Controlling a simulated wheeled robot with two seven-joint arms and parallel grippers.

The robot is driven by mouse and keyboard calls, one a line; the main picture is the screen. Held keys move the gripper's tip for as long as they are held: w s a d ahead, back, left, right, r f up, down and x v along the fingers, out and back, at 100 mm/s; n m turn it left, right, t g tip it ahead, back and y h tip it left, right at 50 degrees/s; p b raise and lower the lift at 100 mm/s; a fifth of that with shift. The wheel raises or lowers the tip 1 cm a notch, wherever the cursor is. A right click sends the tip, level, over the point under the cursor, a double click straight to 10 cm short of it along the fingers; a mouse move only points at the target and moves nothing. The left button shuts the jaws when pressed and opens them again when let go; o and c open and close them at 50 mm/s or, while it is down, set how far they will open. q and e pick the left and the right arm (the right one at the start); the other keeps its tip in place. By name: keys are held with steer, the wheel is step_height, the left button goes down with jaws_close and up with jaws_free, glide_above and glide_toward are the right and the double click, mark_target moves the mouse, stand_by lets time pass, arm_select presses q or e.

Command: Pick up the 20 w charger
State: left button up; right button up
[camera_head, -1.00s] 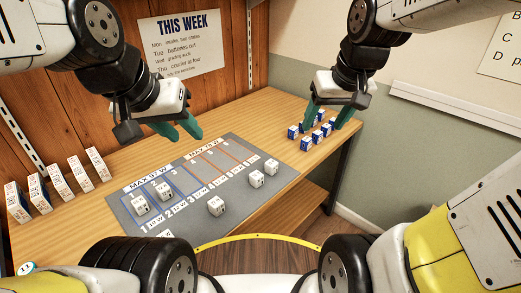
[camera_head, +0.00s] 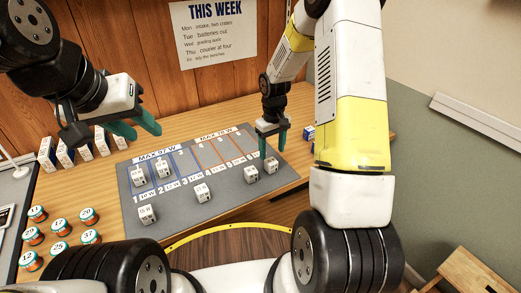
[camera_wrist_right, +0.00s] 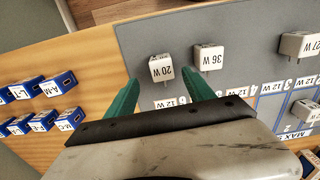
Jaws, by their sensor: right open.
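The 20 W charger (camera_wrist_right: 161,68) is a small white cube with prongs, label upside down in the right wrist view. It stands near the mat's edge, ahead of and between my right gripper's open fingers (camera_wrist_right: 161,97), not touching them as far as I can tell. In the head view the charger (camera_head: 270,166) is the rightmost on the grey mat, just below my right gripper (camera_head: 272,146). My left gripper (camera_head: 136,127) is open and empty, above the mat's back left.
The 36 W charger (camera_wrist_right: 209,57) stands close beside it; a 27 W charger (camera_wrist_right: 299,44) is farther along. Several other chargers stand on the grey mat (camera_head: 232,200). Blue boxes (camera_wrist_right: 58,85) lie beside the mat. Numbered jars (camera_head: 60,228) and white boxes (camera_head: 66,153) are at left.

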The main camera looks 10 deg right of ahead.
mark_target(271, 160)
step_height(271, 160, down, 7)
steer(key=shift+s+a+r, duration=0.15)
steer(key=shift+r, duration=0.05)
jaws_close()
stand_by(0.3)
